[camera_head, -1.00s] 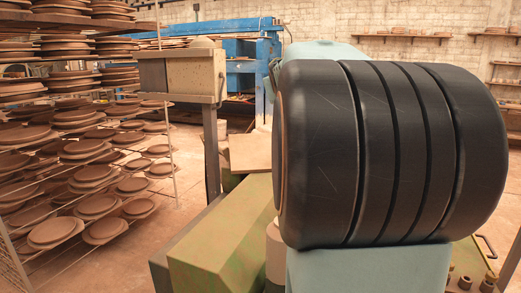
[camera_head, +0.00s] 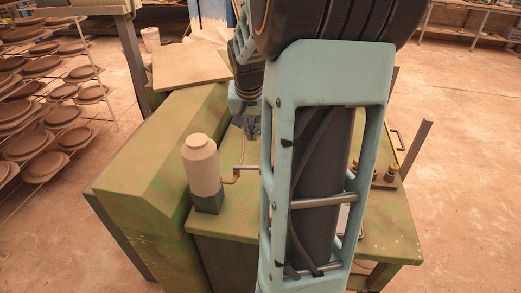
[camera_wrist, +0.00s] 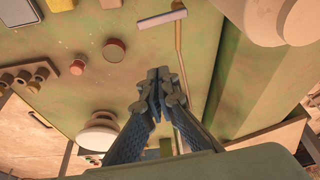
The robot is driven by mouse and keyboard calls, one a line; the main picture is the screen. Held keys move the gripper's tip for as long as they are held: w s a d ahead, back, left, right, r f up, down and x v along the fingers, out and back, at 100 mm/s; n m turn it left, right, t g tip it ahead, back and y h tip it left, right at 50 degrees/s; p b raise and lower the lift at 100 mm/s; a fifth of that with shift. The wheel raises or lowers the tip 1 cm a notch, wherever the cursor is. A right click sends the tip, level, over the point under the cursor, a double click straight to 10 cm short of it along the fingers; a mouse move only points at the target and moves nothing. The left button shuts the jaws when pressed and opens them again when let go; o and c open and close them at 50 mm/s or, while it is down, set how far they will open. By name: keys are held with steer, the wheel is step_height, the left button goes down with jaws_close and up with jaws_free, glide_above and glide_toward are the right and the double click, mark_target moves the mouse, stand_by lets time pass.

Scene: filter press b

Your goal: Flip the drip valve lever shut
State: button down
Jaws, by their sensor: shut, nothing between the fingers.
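The drip valve is a thin brass pipe (camera_head: 238,172) beside the pale canister (camera_head: 199,165) on the green press bench. Its lever (camera_head: 249,168), a small blue-violet bar, points right towards my arm, which may hide its end. In the wrist view the lever (camera_wrist: 161,20) is a pale lilac bar near the top, with the brass pipe (camera_wrist: 179,40) beside it. My gripper (camera_head: 252,133) is small and partly behind my arm in the head view, above the bench and beyond the lever. In the wrist view my gripper (camera_wrist: 158,76) is shut and empty, apart from the lever.
The green bench top (camera_head: 225,222) carries the canister on a dark block. A long green ridge (camera_head: 165,150) runs along its left.

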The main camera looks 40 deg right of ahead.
mark_target(246, 168)
step_height(246, 168, down, 9)
steer(key=shift+s+a+f, duration=0.15)
steer(key=shift+s+a, duration=0.15)
stand_by(0.5)
